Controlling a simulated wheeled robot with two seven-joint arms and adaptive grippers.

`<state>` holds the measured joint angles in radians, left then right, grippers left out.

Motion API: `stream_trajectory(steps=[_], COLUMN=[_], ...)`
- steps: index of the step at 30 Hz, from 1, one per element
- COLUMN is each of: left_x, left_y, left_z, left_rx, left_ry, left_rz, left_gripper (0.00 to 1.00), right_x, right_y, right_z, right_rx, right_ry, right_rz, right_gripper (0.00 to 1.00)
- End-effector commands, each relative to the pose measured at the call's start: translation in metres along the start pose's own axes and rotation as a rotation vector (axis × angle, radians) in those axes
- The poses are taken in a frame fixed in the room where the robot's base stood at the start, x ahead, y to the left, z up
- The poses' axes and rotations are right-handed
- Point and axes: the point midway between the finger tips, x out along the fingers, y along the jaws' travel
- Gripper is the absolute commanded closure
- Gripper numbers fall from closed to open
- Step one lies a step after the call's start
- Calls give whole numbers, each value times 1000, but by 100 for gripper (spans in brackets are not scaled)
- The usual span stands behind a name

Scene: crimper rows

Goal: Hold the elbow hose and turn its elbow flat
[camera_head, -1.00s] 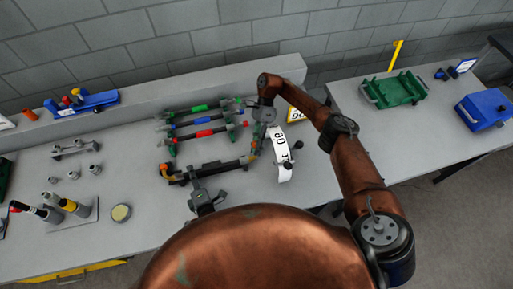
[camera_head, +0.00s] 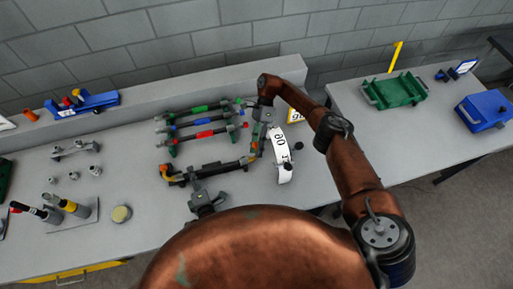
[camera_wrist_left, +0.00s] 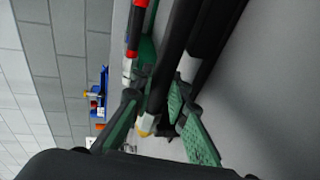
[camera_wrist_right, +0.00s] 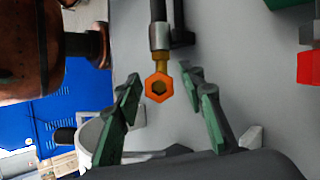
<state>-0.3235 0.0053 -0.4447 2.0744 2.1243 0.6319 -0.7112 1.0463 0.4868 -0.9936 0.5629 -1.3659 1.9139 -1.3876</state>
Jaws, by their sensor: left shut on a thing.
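The black elbow hose (camera_head: 215,168) lies left to right above the front of the bench. My left gripper (camera_head: 203,199) is shut on it. In the left wrist view, the hose (camera_wrist_left: 163,85) passes between the green finger pads of this gripper (camera_wrist_left: 158,128). In the right wrist view, the elbow (camera_wrist_right: 160,85) has an orange hex nut whose opening faces the camera. My right gripper (camera_wrist_right: 168,105) is open, with its fingers either side of the nut, and no contact is clear. The head view partly hides the elbow behind the right gripper (camera_head: 257,140).
A rack behind holds hoses with green, blue and red bands (camera_head: 205,133). A white curved plate with black print (camera_head: 281,150) stands close right of my right gripper. Tools and small fittings (camera_head: 74,206) are at left. A green tray (camera_head: 397,90) is on the right bench.

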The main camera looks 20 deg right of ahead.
Motion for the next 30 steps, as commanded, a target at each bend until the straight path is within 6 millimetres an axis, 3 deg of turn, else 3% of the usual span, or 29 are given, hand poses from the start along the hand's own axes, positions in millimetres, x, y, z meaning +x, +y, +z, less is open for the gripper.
stream_trajectory(steps=[11, 24, 30], left_x=[0, 0, 0], left_y=[-2, -3, -3], left_z=[-1, -1, -1], left_rx=[2, 3, 2], left_ry=[3, 3, 3], left_rz=[-3, -5, -5], left_gripper=[100, 100, 100], right_x=[-4, -54, -64], right_y=[4, 53, 64], right_z=[2, 32, 39], right_rx=[0, -1, -1], right_ry=[1, 0, 1], right_rz=[-1, -2, 0], right_gripper=[61, 61, 61])
